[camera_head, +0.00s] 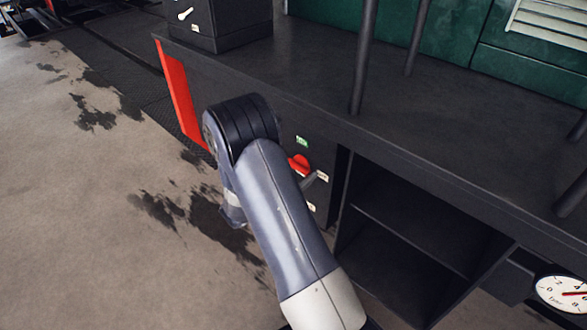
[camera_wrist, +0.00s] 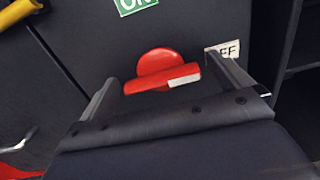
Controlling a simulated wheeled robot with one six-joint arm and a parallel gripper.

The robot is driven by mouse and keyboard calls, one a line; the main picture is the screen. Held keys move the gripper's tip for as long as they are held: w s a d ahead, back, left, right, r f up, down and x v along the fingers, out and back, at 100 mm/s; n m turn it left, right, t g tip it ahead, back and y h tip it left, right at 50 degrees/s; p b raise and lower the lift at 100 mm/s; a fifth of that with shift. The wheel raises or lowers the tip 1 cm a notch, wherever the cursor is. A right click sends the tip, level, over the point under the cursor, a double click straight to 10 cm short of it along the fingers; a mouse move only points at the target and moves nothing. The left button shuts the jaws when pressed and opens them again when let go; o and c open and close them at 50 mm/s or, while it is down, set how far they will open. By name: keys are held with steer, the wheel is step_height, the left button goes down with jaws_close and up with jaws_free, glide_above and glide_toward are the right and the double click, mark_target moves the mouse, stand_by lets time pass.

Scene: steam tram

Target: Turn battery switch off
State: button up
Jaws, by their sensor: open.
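The battery switch is a round red knob with a raised bar handle (camera_wrist: 155,64), on a dark panel; it also shows in the head view (camera_head: 299,163). Its bar lies roughly level, with a white mark on the right end, on the side of the OFF label (camera_wrist: 226,48). A green ON label (camera_wrist: 135,4) is above the knob. My gripper (camera_wrist: 167,72) is open, with one finger on each side of the knob. The right finger partly covers the OFF label. I cannot tell whether either finger touches the bar. In the head view my arm hides most of the gripper.
A dark shelf top (camera_head: 290,70) with upright poles (camera_head: 364,60) overhangs the panel. An open cubby (camera_head: 410,240) is at the right, with a gauge (camera_head: 565,293) beyond. A red strip (camera_head: 180,95) stands left. A yellow part (camera_wrist: 18,12) is at the wrist view's upper left.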

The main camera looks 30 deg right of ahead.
steer(key=p+v, duration=0.1)
steer(key=v, duration=0.9)
steer(key=shift+a, duration=0.4)
steer(key=shift+s+d, duration=0.1)
steer(key=x, duration=1)
steer(key=shift+d+r, duration=0.2)
steer(key=shift+d, duration=0.15)
steer(key=shift+n, duration=0.4)
steer(key=shift+s+a+f, duration=0.15)
steer(key=shift+a+f, duration=0.05)
steer(key=shift+a, duration=0.6)
